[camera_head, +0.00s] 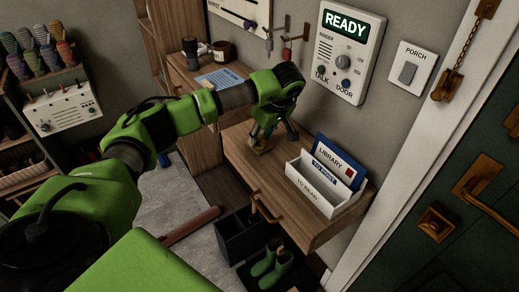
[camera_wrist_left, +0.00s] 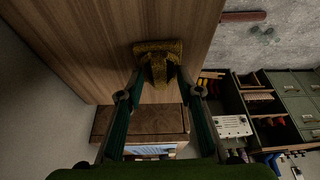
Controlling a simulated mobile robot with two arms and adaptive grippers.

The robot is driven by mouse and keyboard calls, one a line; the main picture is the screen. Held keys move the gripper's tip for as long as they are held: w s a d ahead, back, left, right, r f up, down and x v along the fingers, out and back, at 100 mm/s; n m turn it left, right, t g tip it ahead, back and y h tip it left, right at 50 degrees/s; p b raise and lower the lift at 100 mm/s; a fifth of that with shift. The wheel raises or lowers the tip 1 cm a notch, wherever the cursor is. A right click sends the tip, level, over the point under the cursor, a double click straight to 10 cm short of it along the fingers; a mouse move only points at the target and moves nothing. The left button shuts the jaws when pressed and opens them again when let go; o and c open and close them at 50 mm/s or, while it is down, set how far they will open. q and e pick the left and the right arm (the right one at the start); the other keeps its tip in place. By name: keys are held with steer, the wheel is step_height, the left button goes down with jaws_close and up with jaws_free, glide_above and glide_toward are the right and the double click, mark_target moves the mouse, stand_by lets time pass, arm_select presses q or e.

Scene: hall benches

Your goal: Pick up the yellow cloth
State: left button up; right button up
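The yellow cloth (camera_head: 260,146) lies crumpled on the wooden shelf with a drawer, near its left end in the head view. It also shows in the wrist view (camera_wrist_left: 157,48), dark yellow against the wood grain, with a narrower part reaching down between the fingertips. My left gripper (camera_head: 278,134) points down just over the cloth. Its two fingers stand apart, open, with the fingertips (camera_wrist_left: 160,80) on either side of part of the cloth. Whether they touch it I cannot tell. My right gripper is not in view.
A white letter tray (camera_head: 318,198) holding cards stands at the right of the shelf (camera_head: 255,168). Below are a dark bin (camera_head: 243,236) and green boots (camera_head: 269,262). An intercom panel (camera_head: 345,55) hangs on the wall behind. Bare wood separates the cloth from the tray.

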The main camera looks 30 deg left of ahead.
mark_target(261, 140)
arm_select(q)
steer(key=shift+f, duration=0.1)
steer(key=shift+c, duration=0.3)
jaws_close()
steer(key=shift+r+p, duration=0.5)
steer(key=shift+p, duration=0.05)
steer(key=r+p, duration=0.3)
steer(key=shift+s+d+r, duration=0.15)
steer(key=shift+s+r, duration=0.05)
steer(key=shift+r, duration=0.05)
steer(key=s+d+r+p, duration=0.8)
steer(key=s, duration=0.3)
steer(key=shift+r, duration=0.25)
steer(key=shift+f, duration=0.1)
